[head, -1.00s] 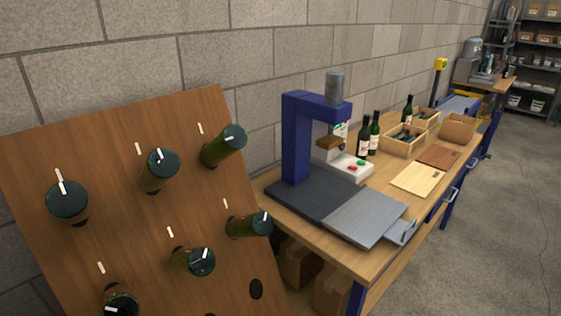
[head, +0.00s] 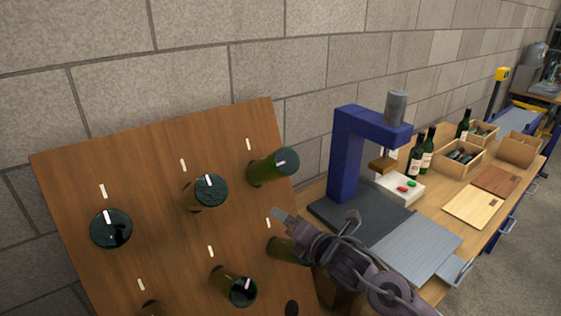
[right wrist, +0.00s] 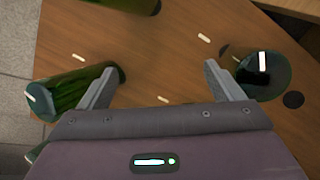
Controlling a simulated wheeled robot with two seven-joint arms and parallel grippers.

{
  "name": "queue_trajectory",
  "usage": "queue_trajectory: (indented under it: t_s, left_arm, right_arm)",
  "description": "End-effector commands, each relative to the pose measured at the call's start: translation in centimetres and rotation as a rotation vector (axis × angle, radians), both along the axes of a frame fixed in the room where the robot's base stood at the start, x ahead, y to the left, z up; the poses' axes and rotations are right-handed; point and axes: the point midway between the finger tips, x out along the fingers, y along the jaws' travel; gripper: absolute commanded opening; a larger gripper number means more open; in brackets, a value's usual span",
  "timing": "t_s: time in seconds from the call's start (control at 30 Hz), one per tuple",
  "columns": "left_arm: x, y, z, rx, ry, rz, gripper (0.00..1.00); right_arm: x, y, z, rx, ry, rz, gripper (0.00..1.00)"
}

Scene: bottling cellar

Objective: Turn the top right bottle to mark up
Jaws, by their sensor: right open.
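The top right bottle (head: 268,169) is green and sticks out of the wooden board, neck end in the board. A green bottle (right wrist: 72,90) lies outside the left finger. I cannot tell which bottle that is. My left gripper is out of view.
Other bottles stick out of the board, such as the top middle (head: 207,192) and top left (head: 111,229) ones, with upright-looking marks. A blue press (head: 346,150) stands on the bench to the right. A block wall rises behind.

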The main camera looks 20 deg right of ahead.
Motion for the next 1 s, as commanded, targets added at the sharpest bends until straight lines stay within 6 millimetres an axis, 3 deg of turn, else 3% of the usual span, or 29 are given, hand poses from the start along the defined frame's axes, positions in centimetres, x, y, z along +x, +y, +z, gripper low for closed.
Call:
queue_trajectory:
  t_s: [0.1, 0.2, 0.37, 0.57, 1.0]
  left_arm:
    - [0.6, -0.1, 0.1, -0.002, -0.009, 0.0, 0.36]
    - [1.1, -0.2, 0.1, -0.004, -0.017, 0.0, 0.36]
    - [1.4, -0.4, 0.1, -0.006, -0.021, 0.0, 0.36]
    - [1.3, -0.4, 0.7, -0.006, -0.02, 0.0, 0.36]
    - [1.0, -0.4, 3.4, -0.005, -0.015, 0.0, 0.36]
  right_arm:
    - [3.2, -1.5, 4.2, -0.355, -0.235, 0.165, 0.87]
    - [4.9, -2.7, 7.2, -0.621, -0.408, 0.266, 0.87]
    - [5.9, -4.0, 10.0, -0.867, -0.57, 0.342, 0.87]
    - [6.9, -4.1, 11.1, -0.943, -0.622, 0.36, 0.87]
    - [12.3, -1.3, 11.1, -0.939, -0.619, 0.36, 0.87]
